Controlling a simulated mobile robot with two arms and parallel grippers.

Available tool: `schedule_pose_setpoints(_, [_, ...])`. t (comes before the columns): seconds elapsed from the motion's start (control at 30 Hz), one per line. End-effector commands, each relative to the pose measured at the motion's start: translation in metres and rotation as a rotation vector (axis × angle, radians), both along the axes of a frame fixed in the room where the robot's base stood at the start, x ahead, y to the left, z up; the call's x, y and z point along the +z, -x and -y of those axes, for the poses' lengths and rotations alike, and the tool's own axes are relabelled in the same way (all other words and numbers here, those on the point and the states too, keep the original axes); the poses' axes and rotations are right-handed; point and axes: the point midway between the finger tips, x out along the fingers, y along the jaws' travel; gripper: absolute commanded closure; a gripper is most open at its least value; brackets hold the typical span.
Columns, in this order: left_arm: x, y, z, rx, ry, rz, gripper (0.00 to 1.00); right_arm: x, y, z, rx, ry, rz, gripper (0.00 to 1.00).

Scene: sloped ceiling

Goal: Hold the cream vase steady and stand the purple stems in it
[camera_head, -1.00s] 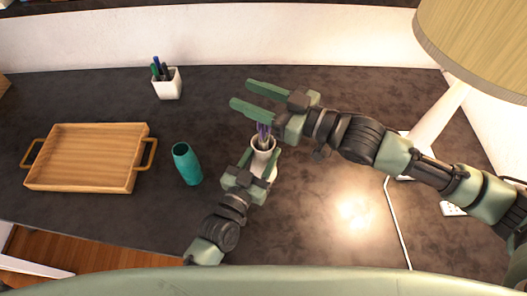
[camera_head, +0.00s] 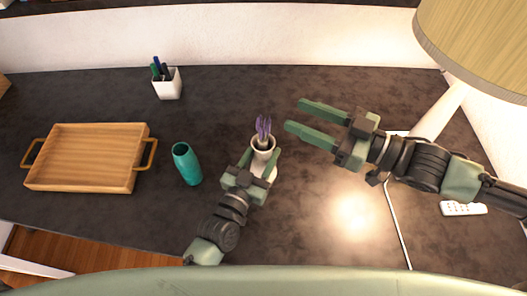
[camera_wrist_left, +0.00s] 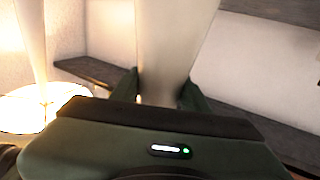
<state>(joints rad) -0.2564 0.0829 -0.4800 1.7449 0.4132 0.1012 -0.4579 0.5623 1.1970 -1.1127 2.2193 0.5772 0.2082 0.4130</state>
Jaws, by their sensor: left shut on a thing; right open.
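The cream vase (camera_head: 262,157) stands on the dark desk in the head view, with the purple stems (camera_head: 263,128) standing in its mouth and their tips above the rim. My left gripper (camera_head: 260,163) is shut on the vase, one finger on each side of its body. In the left wrist view the vase (camera_wrist_left: 171,45) rises large between the fingers (camera_wrist_left: 167,92); its top and the stems are out of that view. My right gripper (camera_head: 304,117) is open and empty, to the right of the stems and apart from them.
A teal vase (camera_head: 187,164) stands left of my left gripper. A wooden tray (camera_head: 88,132) lies farther left. A white pen cup (camera_head: 167,84) is at the back. A lamp (camera_head: 436,110), its cord and a white remote-like object (camera_head: 463,208) are at the right.

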Motion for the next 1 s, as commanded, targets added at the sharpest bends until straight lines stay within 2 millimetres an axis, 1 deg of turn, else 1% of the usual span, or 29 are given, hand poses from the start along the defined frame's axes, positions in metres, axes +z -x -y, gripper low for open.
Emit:
schedule_pose_setpoints(0.1, [-0.001,0.000,0.000,0.000,0.000,-0.001,1.00,0.000,0.000,0.000,0.000,0.000,0.000,0.55])
schedule_pose_setpoints(0.13, [-0.001,0.000,0.000,0.000,0.000,-0.001,0.52,0.000,0.000,0.000,0.000,0.000,0.000,0.55])
schedule_pose_setpoints(0.17, [-0.001,0.000,0.000,0.000,0.000,-0.001,0.44,0.000,0.000,0.000,0.000,0.000,0.000,0.55])
schedule_pose_setpoints(0.2, [-0.001,0.000,0.000,0.000,0.000,-0.001,0.32,0.000,0.000,0.000,0.000,0.000,0.000,0.55])
schedule_pose_setpoints(0.23, [-0.001,0.000,0.000,0.000,0.000,-0.001,0.29,0.000,0.000,0.000,0.000,0.000,0.000,0.55])
schedule_pose_setpoints(0.53, [0.000,0.001,0.000,0.000,0.000,-0.001,0.29,0.000,0.000,0.000,0.000,0.000,0.001,0.55])
schedule_pose_setpoints(0.67, [-0.001,0.009,-0.004,0.000,-0.002,-0.001,0.29,0.000,0.000,0.000,0.000,0.000,0.001,0.55])
schedule_pose_setpoints(0.77, [-0.001,0.023,-0.011,0.000,-0.003,-0.003,0.29,0.000,0.000,0.000,0.000,0.000,0.001,0.55])
schedule_pose_setpoints(1.0, [-0.002,0.071,-0.034,-0.001,-0.004,-0.005,0.29,0.000,0.000,0.000,0.000,0.000,0.001,0.55])
